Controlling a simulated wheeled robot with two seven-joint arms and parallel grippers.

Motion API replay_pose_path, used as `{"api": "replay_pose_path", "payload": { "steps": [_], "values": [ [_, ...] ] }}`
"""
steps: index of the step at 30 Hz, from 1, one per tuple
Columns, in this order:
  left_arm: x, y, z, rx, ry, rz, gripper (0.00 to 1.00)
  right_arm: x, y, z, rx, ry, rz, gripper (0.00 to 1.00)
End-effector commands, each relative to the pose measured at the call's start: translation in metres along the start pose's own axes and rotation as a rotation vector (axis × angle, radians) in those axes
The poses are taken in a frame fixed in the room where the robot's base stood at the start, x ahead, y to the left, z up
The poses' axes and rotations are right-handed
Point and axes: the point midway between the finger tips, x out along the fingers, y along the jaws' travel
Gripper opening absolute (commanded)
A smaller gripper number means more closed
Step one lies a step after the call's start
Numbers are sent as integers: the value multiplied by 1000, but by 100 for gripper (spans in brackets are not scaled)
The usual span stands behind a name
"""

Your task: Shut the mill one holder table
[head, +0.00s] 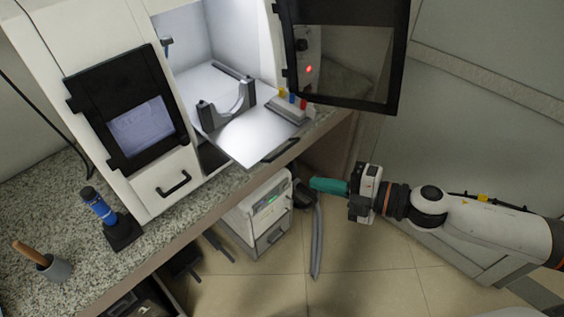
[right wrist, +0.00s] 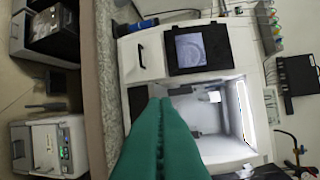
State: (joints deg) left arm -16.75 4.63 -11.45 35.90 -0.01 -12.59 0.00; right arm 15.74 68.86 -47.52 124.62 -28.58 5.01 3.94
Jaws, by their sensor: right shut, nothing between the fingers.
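The mill (head: 158,196) is a white machine on the granite counter, with its chamber lit and its dark-framed door (head: 396,75) swung open. Its pale holder table (head: 250,138) sticks out of the chamber toward the counter's front edge. A dark handle (head: 282,150) is on the table's front, and a grey U-shaped holder (head: 226,108) stands on it. My right gripper (head: 313,185) has teal fingers, shut and empty, to the right of and below the table, apart from it. The right wrist view shows the fingers (right wrist: 160,103) covering part of the mill (right wrist: 146,57). My left gripper is not in view.
A block with coloured pieces (head: 287,108) lies right of the table. Floor below my right arm is clear.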

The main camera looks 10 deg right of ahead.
Motion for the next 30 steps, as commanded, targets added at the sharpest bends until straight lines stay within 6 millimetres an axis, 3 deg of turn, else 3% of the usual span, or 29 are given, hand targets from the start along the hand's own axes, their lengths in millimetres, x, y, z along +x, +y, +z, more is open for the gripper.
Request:
{"api": "replay_pose_path", "payload": {
  "steps": [3,13,21,30],
  "values": [
    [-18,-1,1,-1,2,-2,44,19,-8,1,0,-2,-5,0],
    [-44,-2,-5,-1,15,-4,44,83,-4,-2,-2,0,-1,0],
    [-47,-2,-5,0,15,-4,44,103,-1,-25,0,1,-1,0],
    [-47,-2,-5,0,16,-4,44,106,0,-29,0,0,0,0]
  ]
}}
